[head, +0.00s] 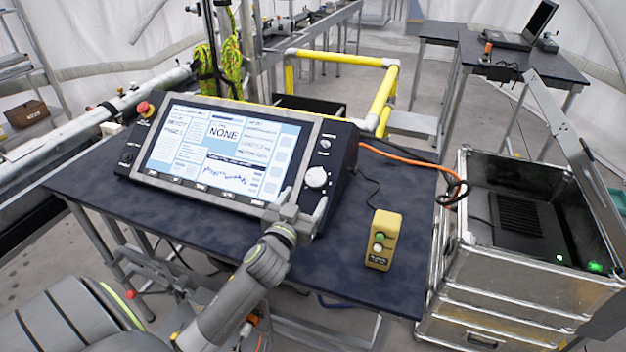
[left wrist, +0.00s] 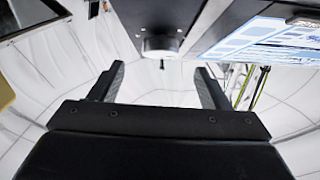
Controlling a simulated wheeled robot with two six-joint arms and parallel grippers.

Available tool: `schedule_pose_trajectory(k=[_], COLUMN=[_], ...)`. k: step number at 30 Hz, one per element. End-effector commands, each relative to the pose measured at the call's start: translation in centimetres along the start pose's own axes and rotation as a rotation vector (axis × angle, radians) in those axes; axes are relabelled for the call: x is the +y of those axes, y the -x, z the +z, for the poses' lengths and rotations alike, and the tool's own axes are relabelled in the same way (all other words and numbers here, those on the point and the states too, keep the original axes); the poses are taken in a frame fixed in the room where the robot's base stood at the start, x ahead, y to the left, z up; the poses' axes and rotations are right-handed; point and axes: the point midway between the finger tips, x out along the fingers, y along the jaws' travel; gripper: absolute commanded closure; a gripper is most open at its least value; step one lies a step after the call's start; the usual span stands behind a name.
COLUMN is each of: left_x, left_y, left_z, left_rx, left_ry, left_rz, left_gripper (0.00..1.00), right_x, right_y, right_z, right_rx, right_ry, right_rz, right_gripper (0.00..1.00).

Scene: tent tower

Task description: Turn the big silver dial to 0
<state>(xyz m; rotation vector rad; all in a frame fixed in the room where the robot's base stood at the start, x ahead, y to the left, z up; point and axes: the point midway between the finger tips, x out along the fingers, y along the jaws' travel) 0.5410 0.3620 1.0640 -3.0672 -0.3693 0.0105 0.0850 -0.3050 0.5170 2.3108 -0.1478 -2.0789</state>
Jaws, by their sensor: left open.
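The big silver dial (head: 316,177) is on the right side panel of the dark console (head: 342,150). Its markings are too small to read. My left gripper (head: 303,205) is open just below and in front of the dial, apart from it as far as I can tell. In the left wrist view the dial (left wrist: 160,45) shows ahead of the gap between the two fingers of my left gripper (left wrist: 160,70), with nothing between them. My right gripper is not in view.
The console screen (head: 215,145) reads NONE. A red stop button (head: 146,108) is at its upper left. A yellow box with a green button (head: 383,240) stands on the dark table (head: 335,275). A metal case (head: 510,270) is at right. An orange cable (head: 400,158) runs behind.

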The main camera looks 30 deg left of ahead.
Motion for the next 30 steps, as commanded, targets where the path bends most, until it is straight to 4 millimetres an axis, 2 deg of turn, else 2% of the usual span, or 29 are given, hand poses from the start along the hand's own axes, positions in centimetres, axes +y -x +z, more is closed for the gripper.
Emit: schedule_pose_trajectory(k=[1, 6, 12, 18, 25, 26, 30], left_x=[0.0, 0.0, 0.0, 0.0, 0.0, 0.0, 0.0], left_y=[-1.0, -3.8, -5.9, -6.7, -6.7, -6.7, -6.7], left_z=[-0.3, -0.2, -0.1, 0.0, 0.0, 0.0, 0.0], left_rx=[0.001, 0.000, 0.000, 0.000, 0.000, 0.000, 0.000], left_ry=[-0.002, -0.001, 0.000, 0.000, 0.000, 0.000, 0.000], left_rz=[0.000, 0.000, 0.000, 0.000, 0.001, 0.001, 0.000], left_gripper=[0.30, 0.30, 0.30, 0.30, 0.30, 0.31, 0.49], right_x=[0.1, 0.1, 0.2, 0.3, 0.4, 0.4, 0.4], right_y=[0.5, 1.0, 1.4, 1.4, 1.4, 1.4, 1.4], right_z=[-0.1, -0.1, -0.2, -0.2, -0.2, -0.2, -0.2], right_rx=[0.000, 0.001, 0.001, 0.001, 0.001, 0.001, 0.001], right_ry=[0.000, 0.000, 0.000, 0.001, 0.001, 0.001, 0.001], right_rz=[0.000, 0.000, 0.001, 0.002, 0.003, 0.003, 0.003], right_gripper=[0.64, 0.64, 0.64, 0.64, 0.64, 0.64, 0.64])
